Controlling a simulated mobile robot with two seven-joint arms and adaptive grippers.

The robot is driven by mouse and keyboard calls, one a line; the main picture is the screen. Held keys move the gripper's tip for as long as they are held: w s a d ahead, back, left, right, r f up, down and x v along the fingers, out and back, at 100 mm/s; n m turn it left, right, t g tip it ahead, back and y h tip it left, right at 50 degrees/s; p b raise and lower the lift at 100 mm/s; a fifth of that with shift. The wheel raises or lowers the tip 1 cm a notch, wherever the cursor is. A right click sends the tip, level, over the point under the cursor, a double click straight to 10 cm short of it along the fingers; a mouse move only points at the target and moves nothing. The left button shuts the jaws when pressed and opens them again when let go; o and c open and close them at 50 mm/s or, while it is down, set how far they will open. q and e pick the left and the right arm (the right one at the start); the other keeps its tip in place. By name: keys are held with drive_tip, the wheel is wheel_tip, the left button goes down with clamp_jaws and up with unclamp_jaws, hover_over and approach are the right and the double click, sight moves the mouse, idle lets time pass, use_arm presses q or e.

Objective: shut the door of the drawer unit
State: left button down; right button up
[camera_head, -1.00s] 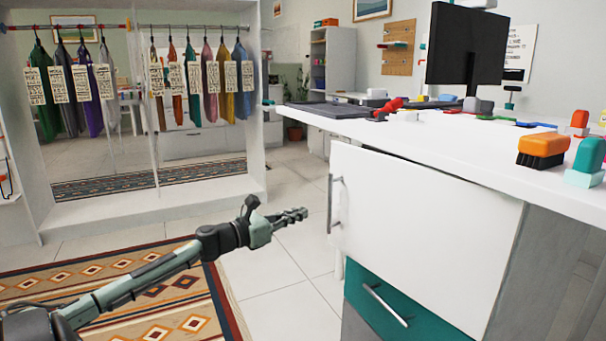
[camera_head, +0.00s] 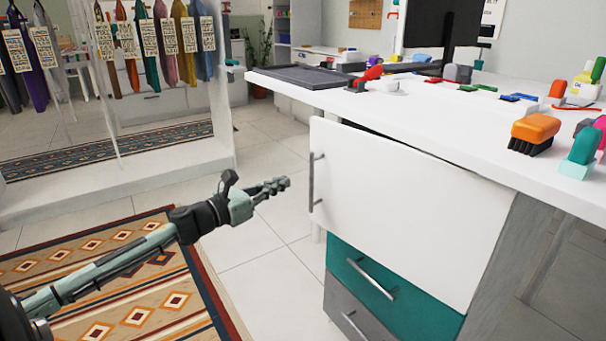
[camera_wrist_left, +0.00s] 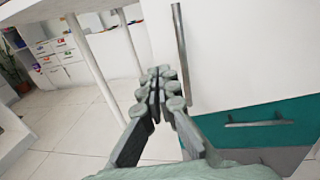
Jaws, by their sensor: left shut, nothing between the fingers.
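The drawer unit's white door (camera_head: 405,215) is under the desk, with a vertical metal handle (camera_head: 311,183) at its left edge. A dark gap shows along the door's top edge, so it looks slightly ajar; how far is hard to tell. Below it are a teal drawer (camera_head: 400,308) and a grey drawer (camera_head: 345,310). My left gripper (camera_head: 278,185) is shut and empty, left of the handle and apart from it in the head view. In the left wrist view the fingertips (camera_wrist_left: 162,84) are just left of the handle (camera_wrist_left: 182,55). My right gripper is not in view.
The white desktop (camera_head: 440,125) overhangs the unit and holds a dark tray (camera_head: 302,77), a monitor and several brushes, including an orange one (camera_head: 534,132). Tiled floor (camera_head: 262,255) and a patterned rug (camera_head: 120,285) lie in front.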

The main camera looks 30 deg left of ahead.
use_arm(q)
drive_tip(key=x, duration=0.8)
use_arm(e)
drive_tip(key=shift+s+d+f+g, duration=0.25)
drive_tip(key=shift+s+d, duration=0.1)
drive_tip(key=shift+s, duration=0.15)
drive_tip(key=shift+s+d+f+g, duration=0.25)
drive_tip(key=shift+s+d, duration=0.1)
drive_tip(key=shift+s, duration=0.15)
